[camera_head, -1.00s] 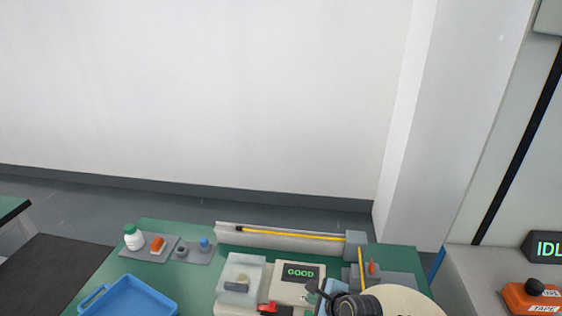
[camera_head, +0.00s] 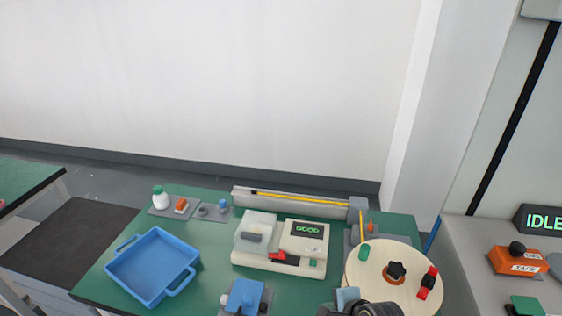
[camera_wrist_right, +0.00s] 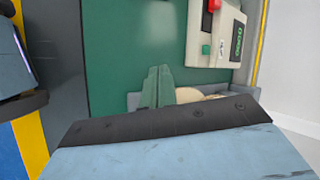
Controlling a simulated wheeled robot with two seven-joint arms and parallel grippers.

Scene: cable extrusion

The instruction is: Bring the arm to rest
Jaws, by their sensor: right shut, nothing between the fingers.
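My right arm (camera_head: 368,308) shows at the bottom edge of the head view, in front of the round cream disc (camera_head: 375,290); its fingertips cannot be made out there. In the right wrist view my right gripper (camera_wrist_right: 158,73) has its two green fingers together, shut and empty, over the green table top (camera_wrist_right: 125,45). My left gripper is in neither view.
The cream device (camera_head: 283,262) reading GOOD stands mid-table. A blue tray (camera_head: 112,266) lies left, and a blue tool (camera_head: 245,296) sits in front. A grey rail (camera_head: 300,203) with a yellow cable runs behind. An orange tape box (camera_head: 512,262) stands right.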

